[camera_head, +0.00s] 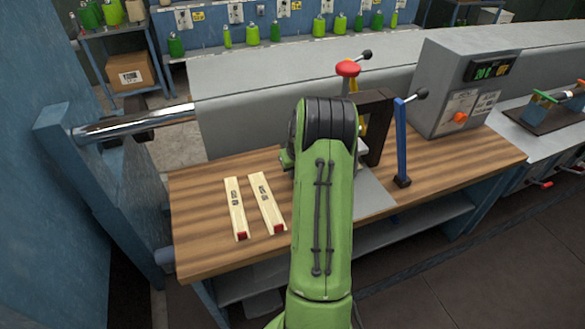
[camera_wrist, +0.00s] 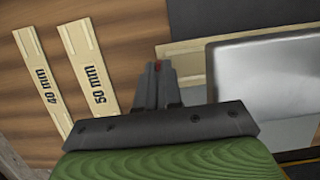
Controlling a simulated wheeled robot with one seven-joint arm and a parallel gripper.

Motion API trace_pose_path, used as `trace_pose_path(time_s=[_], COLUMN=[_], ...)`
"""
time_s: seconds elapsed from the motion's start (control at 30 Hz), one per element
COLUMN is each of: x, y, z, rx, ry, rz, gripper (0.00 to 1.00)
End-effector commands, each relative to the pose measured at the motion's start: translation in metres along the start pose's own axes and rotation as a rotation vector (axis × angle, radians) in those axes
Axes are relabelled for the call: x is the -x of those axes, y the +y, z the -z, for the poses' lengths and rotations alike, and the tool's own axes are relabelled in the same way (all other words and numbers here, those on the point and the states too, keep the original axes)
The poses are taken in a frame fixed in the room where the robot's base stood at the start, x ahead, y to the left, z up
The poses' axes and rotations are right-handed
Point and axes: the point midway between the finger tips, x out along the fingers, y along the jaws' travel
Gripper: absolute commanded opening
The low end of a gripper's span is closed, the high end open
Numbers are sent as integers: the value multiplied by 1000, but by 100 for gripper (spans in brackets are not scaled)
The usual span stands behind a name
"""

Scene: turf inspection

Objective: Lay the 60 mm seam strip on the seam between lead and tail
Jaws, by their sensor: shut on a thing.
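A pale strip (camera_wrist: 192,47) lies just beyond the tips, running right along a shiny metal block (camera_wrist: 262,75). It appears to be the held strip, but its label is hidden. Dark sheet (camera_wrist: 235,17) lies beyond it and lighter grey surface (camera_wrist: 190,78) on the near side; I cannot make out the seam. In the head view my arm hides the gripper and the held strip; a grey sheet (camera_head: 374,198) shows to its right.
The 40 mm strip (camera_wrist: 47,85) and 50 mm strip (camera_wrist: 88,68) lie on the wooden bench (camera_head: 200,225), left of my arm. A red-knobbed post (camera_head: 347,70), dark frame (camera_head: 381,130) and blue lever (camera_head: 402,140) stand close by. A control box (camera_head: 450,85) stands right.

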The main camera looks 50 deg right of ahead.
Motion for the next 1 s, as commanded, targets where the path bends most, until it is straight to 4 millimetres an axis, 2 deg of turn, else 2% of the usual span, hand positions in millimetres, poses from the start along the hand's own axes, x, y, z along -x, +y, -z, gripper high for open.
trace_pose_path(time_s=[0.13,0.2,0.33,0.57,0.67,0.77,1.0], x=[0,0,0,0,6,26,95], y=[-1,-1,-2,-2,-2,-2,-1], z=[0,0,0,0,0,-1,-1], rx=[0,-1,-1,-1,-1,-1,-1], ry=[0,0,0,0,-1,-4,-5], rz=[0,-1,-1,-2,-1,0,3], gripper=[0,16,35,35,35,35,35])
